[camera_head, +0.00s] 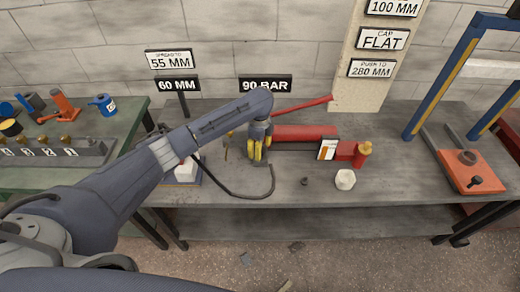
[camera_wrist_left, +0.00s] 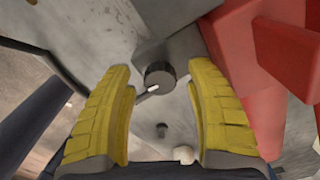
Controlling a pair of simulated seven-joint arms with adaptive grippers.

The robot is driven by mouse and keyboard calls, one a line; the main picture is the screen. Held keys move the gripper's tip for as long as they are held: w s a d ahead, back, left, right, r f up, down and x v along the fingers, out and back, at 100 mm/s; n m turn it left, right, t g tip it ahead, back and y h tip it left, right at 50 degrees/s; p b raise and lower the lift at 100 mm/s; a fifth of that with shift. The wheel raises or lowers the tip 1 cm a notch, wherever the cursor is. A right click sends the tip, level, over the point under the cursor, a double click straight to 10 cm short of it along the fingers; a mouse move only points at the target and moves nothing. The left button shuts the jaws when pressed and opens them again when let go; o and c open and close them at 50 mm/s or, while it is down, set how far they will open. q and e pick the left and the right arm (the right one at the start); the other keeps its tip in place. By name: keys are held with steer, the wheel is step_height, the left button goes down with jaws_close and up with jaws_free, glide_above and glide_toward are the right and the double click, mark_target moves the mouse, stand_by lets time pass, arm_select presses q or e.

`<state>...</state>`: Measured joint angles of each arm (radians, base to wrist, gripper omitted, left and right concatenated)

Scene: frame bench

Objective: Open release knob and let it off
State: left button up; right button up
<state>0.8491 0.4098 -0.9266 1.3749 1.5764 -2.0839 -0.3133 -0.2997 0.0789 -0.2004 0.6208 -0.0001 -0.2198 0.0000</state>
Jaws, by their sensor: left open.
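The release knob (camera_wrist_left: 159,76) is a dark round knob on a grey block, with a thin pale-tipped bar beside it. In the left wrist view it sits between the two yellow fingers of my left gripper (camera_wrist_left: 164,115), which are open and appear clear of it. In the head view my left gripper (camera_head: 258,152) hangs at the left end of the red pump (camera_head: 305,133), and the knob is hidden behind it. The pump's red body also shows at the right of the left wrist view (camera_wrist_left: 285,60). My right gripper is out of view.
A red lever (camera_head: 302,107) rises above the pump. A black hose (camera_head: 238,191) curves across the bench. A white nut-like piece (camera_head: 345,179) and a small dark part (camera_head: 304,181) lie in front. A blue frame (camera_head: 440,85) with an orange base stands right.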

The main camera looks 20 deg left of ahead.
arm_select(q)
steer(key=shift+f, duration=0.25)
jaws_close()
stand_by(0.4)
